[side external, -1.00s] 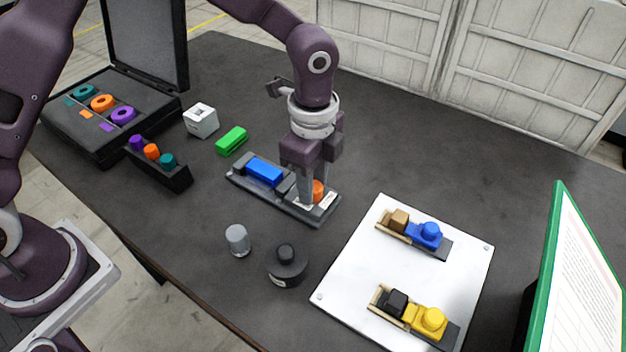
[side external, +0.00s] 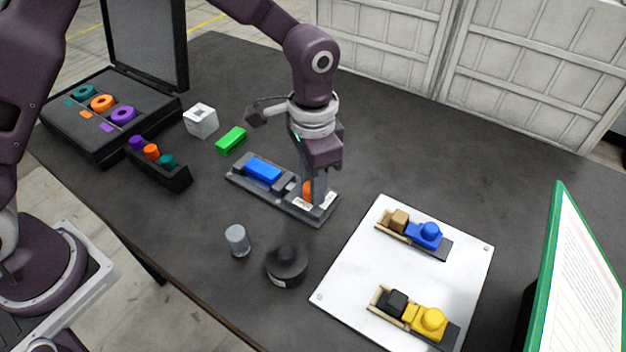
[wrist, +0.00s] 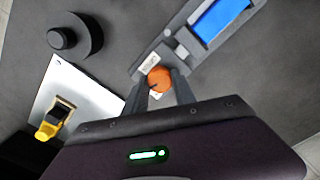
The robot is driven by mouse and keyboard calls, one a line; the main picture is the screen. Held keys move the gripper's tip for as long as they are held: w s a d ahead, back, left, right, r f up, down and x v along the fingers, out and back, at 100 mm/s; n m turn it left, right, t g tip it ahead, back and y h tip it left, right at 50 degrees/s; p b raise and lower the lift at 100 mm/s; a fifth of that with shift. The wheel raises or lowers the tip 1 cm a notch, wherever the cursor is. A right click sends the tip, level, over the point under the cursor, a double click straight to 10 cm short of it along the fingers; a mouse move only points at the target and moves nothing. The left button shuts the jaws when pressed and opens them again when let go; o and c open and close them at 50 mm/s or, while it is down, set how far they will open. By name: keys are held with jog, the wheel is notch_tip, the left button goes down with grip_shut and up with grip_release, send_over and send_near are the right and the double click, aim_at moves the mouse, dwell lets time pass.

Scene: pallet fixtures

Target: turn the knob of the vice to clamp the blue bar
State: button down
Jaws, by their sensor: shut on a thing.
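The vice (side external: 279,199) is a grey rail-like fixture on the dark table, in the middle of the side view. The blue bar (side external: 263,169) lies in it at the far left end, and it also shows in the wrist view (wrist: 220,18). The orange knob (wrist: 159,79) is at the vice's other end. In the side view the knob (side external: 307,188) is partly hidden by my fingers. My gripper (wrist: 160,86) points down over this end and is shut on the knob, one finger on each side. Whether the vice jaw touches the bar is hard to tell.
A green block (side external: 231,140) and a white cube (side external: 201,121) lie behind the vice. A grey cylinder (side external: 237,240) and a black knobbed weight (side external: 287,265) stand in front. A white plate (side external: 349,281) with two small fixtures is at right.

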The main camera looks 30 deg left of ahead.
jog(key=shift+n, duration=1.8)
jog(key=c, duration=1)
grip_release()
jog(key=shift+c, duration=0.2)
notch_tip(320, 180, up, 7)
jog(key=shift+r, duration=0.1)
